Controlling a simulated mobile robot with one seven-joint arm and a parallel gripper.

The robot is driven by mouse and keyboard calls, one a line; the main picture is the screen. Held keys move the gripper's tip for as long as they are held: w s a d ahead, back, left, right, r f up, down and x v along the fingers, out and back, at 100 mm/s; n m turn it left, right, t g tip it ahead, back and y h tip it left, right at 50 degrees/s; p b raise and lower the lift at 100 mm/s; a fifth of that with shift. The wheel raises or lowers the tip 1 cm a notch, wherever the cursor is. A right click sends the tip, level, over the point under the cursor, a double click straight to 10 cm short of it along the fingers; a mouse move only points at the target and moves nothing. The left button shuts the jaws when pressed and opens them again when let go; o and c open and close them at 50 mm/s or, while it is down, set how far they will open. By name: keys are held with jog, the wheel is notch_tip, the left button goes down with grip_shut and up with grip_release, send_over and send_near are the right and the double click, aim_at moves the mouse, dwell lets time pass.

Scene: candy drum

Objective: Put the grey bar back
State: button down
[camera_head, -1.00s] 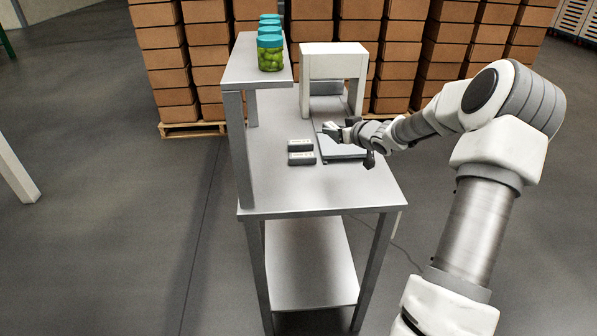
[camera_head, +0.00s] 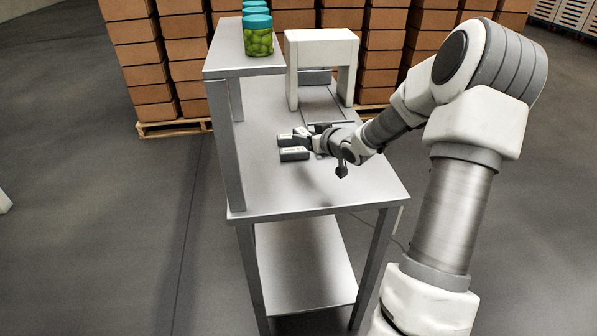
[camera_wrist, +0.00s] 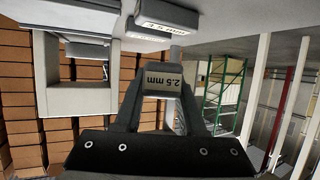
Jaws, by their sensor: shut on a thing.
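My gripper (camera_wrist: 163,96) is shut on a grey bar (camera_wrist: 162,82) in the wrist view. The bar's pale label reads "2.5 mm". In the head view my gripper (camera_head: 306,137) is low over the table, close beside two dark grey bars with pale labels. The farther bar (camera_head: 286,141) and the nearer bar (camera_head: 294,154) lie side by side on the table, left of my gripper. They also show at the top of the wrist view, where one bar's label (camera_wrist: 165,25) is too angled to read surely. Whether the held bar touches the table or the others cannot be told.
A white arch (camera_head: 321,42) stands at the back of the metal table (camera_head: 290,190), with a flat plate (camera_head: 325,105) in front, partly hidden by my gripper. A raised shelf (camera_head: 228,58) at left holds jars (camera_head: 258,40) with teal lids. The table's front is clear.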

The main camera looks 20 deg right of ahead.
aim_at(299, 174)
jog(key=s+a+f, duration=0.1)
jog(key=s+a+f+b, duration=0.1)
jog(key=s+a, duration=0.1)
jog(key=shift+a+f, duration=0.15)
jog(key=shift+f, duration=0.2)
jog(key=shift+w+f+b, duration=0.1)
jog(key=shift+f+b, duration=0.55)
jog(key=shift+f, duration=1.35)
